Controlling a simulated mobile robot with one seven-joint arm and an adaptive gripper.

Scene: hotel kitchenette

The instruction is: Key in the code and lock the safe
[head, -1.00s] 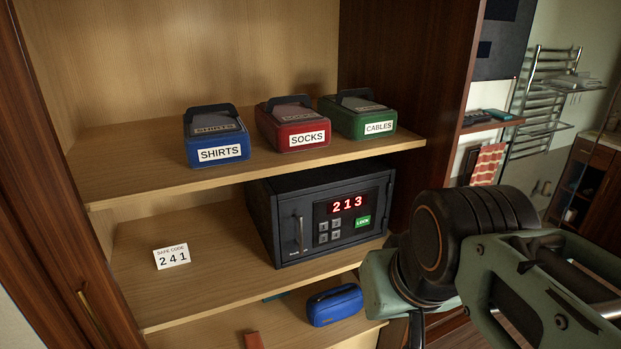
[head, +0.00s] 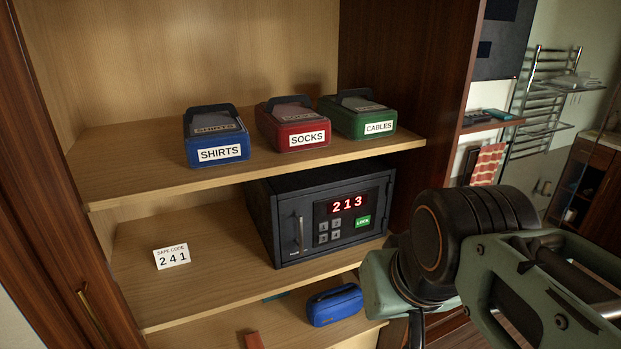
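The dark safe (head: 325,215) stands on the middle shelf with its door shut. Its red display (head: 347,204) reads 213. Below the display are several small grey keys (head: 329,232), their digits too small to read surely, and a green LOCK button (head: 363,222). An upright handle (head: 299,234) is on the door's left part. A white card (head: 171,256) on the same shelf, left of the safe, reads SAFE CODE 241. My arm's links fill the lower right, in front of and right of the safe. My gripper is out of the picture.
Blue SHIRTS (head: 216,140), red SOCKS (head: 293,128) and green CABLES (head: 357,118) boxes stand on the shelf above. A blue pouch (head: 335,305) lies on the shelf below. The shelf between card and safe is clear. A dark cabinet side wall (head: 410,100) stands right.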

